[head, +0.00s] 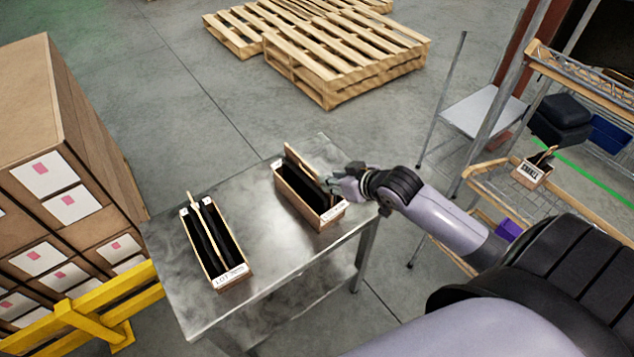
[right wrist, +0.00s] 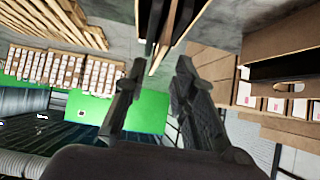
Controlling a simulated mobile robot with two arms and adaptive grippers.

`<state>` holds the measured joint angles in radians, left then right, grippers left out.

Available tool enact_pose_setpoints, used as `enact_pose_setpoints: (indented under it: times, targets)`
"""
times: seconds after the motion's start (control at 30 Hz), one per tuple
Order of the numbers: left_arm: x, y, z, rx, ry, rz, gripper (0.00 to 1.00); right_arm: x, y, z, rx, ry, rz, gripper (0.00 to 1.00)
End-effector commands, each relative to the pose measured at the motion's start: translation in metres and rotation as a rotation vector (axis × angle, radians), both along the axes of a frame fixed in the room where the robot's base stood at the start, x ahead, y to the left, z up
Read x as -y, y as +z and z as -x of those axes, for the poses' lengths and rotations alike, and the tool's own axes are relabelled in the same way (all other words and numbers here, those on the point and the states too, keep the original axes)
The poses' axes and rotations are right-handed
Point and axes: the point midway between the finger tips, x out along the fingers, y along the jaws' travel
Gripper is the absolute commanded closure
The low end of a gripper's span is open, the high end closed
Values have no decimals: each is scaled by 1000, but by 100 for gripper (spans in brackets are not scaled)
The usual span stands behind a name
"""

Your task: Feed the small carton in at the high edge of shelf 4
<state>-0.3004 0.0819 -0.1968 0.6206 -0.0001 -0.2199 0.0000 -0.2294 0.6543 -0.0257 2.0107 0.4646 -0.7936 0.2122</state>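Two narrow open cartons with dark contents sit on a metal table (head: 275,270): a left carton (head: 232,280) with a "LOT" label and a right carton (head: 312,218). A smaller labelled carton (head: 531,174) stands on the wire rack (head: 490,178) at right. I cannot tell which carton the task means or which level is shelf 4. My right gripper (head: 338,186) is at the right side of the right carton. In the right wrist view its fingers (right wrist: 157,78) are apart, with a brown-edged dark carton (right wrist: 165,25) just beyond them; contact is unclear. My left gripper is out of view.
Stacked brown boxes (head: 95,165) and a yellow barrier (head: 100,305) stand left of the table. Wooden pallets (head: 335,55) lie on the floor behind. A black bin (head: 562,115) and a blue bin (head: 608,133) are at the rack. Floor between table and pallets is clear.

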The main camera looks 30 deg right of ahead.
Motion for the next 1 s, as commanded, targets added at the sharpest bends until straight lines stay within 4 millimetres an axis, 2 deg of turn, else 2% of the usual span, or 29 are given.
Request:
enact_pose_setpoints:
  times: [0.03,0.23,0.3,0.5,0.9,1.0]
  targets:
    - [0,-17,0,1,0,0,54,-1,-12,-7,5,0,-1,75]
    - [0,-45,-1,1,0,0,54,-4,-28,-28,3,0,0,75]
    - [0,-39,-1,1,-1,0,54,-4,-27,-34,1,-1,-2,75]
    - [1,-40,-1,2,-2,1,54,-6,-37,-47,1,-1,0,75]
    - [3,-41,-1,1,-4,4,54,-7,-40,-50,0,0,0,75]
    - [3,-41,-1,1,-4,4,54,-7,-40,-50,0,0,0,78]
